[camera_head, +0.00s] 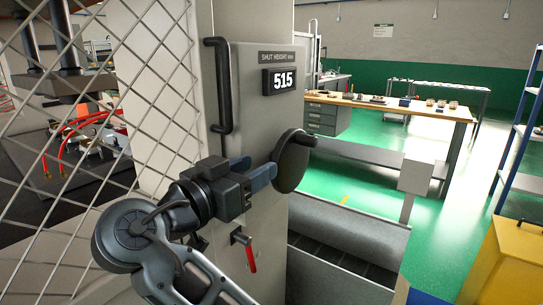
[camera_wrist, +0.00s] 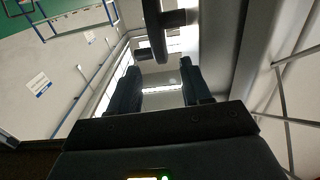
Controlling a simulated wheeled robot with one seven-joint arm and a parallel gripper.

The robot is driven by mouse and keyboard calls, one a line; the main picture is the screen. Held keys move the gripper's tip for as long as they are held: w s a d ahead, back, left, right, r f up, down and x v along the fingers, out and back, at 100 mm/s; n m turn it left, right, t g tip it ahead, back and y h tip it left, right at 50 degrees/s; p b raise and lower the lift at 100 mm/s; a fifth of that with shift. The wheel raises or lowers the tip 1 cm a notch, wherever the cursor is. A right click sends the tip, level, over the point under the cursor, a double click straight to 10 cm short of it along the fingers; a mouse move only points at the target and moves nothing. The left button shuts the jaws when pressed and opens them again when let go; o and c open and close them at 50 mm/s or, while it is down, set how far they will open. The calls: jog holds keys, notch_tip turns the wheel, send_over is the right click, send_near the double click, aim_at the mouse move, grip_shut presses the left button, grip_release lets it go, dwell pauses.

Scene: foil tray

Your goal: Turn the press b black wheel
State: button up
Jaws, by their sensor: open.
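The black wheel (camera_head: 290,170) is a dark disc on the side of the press (camera_head: 262,110), with a stubby handle (camera_head: 303,138) sticking out near its top. In the wrist view the wheel (camera_wrist: 153,30) shows nearly edge-on beyond the fingertips, with a dark knob (camera_wrist: 176,18) beside it. My gripper (camera_head: 255,170) has blue-grey fingers and sits just left of the wheel in the head view. In the wrist view its two fingers (camera_wrist: 160,78) stand apart with nothing between them. I cannot tell whether a finger touches the wheel.
A black bar handle (camera_head: 221,85) and a red-handled lever (camera_head: 246,250) are on the press front. Wire mesh (camera_head: 150,80) stands left.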

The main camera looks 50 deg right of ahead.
aim_at(274, 158)
jog(key=shift+d+p, duration=0.65)
jog(key=shift+d, duration=2.9)
grip_shut()
